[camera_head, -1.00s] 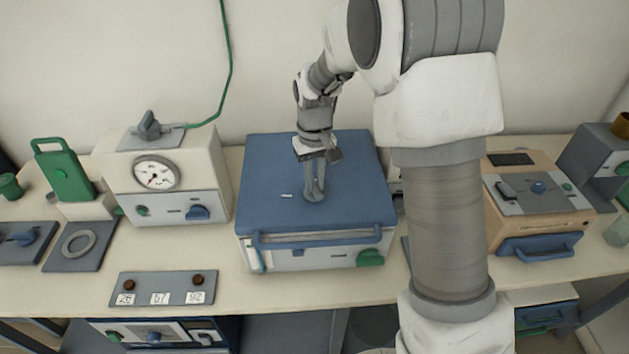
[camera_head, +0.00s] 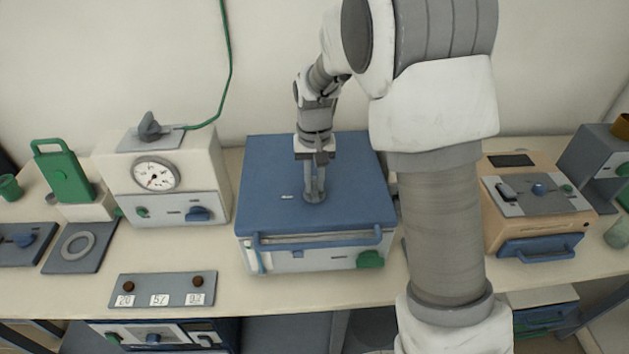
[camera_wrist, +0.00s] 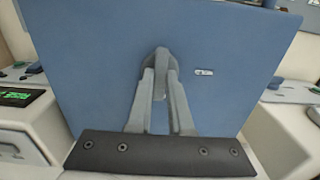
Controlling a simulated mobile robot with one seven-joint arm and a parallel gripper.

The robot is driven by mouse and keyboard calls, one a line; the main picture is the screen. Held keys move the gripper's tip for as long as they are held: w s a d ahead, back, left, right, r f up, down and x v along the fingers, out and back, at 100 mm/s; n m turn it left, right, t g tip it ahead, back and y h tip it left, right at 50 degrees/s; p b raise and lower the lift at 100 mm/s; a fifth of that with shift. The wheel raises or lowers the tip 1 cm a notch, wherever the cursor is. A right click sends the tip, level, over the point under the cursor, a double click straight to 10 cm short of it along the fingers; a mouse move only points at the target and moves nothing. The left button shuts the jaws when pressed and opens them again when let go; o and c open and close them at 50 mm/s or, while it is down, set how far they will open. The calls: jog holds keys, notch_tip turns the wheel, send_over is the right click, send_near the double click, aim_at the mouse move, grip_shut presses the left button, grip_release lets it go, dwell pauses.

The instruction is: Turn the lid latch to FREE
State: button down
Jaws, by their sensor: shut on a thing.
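The blue-lidded furnace (camera_head: 270,215) stands in the middle of the bench, with a blue bar handle (camera_head: 318,238) along its front. A small grey lid latch (camera_wrist: 161,57) sits on top of the blue lid. My gripper (camera_head: 314,195) points down onto the lid and is shut on the latch, which shows between the fingertips in the wrist view (camera_wrist: 160,78). A small white label (camera_wrist: 204,72) lies on the lid to the right of the latch in the wrist view; its text is too small to read. The fingers hide part of the latch.
A white furnace with a dial gauge (camera_head: 155,174) stands to the left, and an orange furnace (camera_head: 520,210) to the right. A grey panel with number cards (camera_head: 163,289) lies in front. My arm hides the bench just right of the blue lid.

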aim_at(315, 186)
jog(key=c, duration=0.8)
grip_release()
jog(key=shift+r, duration=0.15)
notch_tip(315, 186, up, 17)
jog(key=shift+r, duration=0.1)
